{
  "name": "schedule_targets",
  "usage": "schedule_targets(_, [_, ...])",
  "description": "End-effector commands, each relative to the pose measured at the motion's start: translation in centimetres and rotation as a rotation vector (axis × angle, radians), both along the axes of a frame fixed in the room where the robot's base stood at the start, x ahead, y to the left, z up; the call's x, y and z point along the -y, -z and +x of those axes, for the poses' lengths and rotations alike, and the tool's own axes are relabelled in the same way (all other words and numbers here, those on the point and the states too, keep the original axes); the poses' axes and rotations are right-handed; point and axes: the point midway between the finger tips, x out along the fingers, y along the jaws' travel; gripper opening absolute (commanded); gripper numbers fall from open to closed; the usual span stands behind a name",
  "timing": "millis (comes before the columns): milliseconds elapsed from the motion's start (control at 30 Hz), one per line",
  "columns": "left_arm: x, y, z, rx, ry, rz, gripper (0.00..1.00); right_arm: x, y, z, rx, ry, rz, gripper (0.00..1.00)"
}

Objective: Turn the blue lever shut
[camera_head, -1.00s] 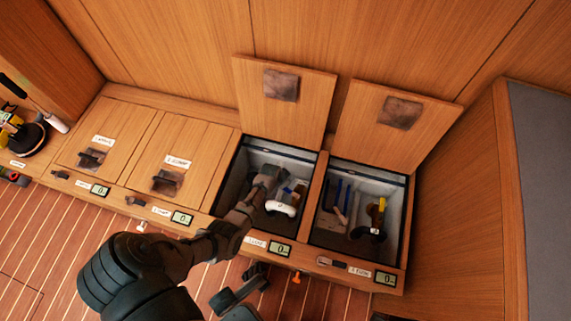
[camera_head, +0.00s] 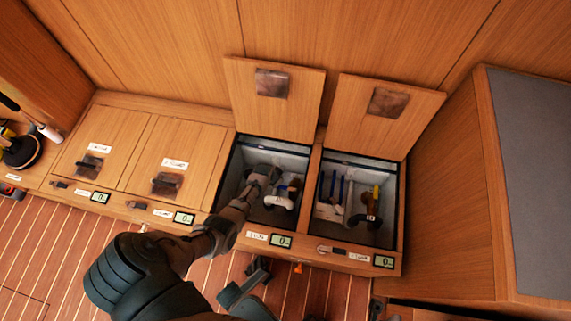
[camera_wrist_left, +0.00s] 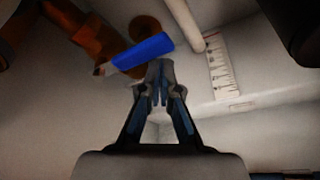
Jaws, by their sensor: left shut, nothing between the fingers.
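The blue lever (camera_wrist_left: 143,52) shows in my left wrist view, lying slightly tilted beside a brown-orange fitting. In the head view it is a small blue spot (camera_head: 282,187) in the left of the two open compartments, partly hidden by my gripper. My left gripper (camera_wrist_left: 160,75) is shut and empty, its fingertips right at the lever's near edge. I cannot tell whether they touch. In the head view my left gripper (camera_head: 270,178) reaches down into that compartment.
The left open compartment also holds a white curved pipe (camera_head: 280,201). Two raised lids (camera_head: 274,110) (camera_head: 387,125) stand behind. Two shut lids (camera_head: 110,138) (camera_head: 180,150) lie to the left.

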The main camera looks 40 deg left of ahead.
Motion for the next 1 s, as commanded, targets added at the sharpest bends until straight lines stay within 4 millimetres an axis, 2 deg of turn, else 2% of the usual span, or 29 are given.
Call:
schedule_targets(33, [0.3,0.8,-0.9,-0.023,0.004,-0.006,0.0,0.0,0.1,0.0,-0.003,0.0,-0.001,0.4])
schedule_targets(133, [0.4,0.8,-1.0,-0.024,0.004,-0.007,0.0,0.0,0.2,-0.1,-0.003,-0.002,-0.005,0.4])
schedule_targets(333, [0.3,-0.3,-1.2,-0.02,0.003,-0.006,0.0,0.0,0.0,-0.3,0.002,-0.001,-0.002,0.4])
schedule_targets(467, [0.2,-2.1,-1.7,-0.014,0.003,-0.003,0.0,0.1,0.0,-0.2,0.003,-0.001,-0.002,0.4])
schedule_targets(800, [-0.1,-8.3,-3.3,-0.004,0.002,-0.001,0.0,0.0,-0.1,-0.2,0.004,-0.001,-0.002,0.4])
schedule_targets(1000, [-0.2,-10.6,-3.9,-0.003,0.0,-0.001,0.0,0.0,-0.1,-0.2,0.004,-0.001,-0.002,0.4])
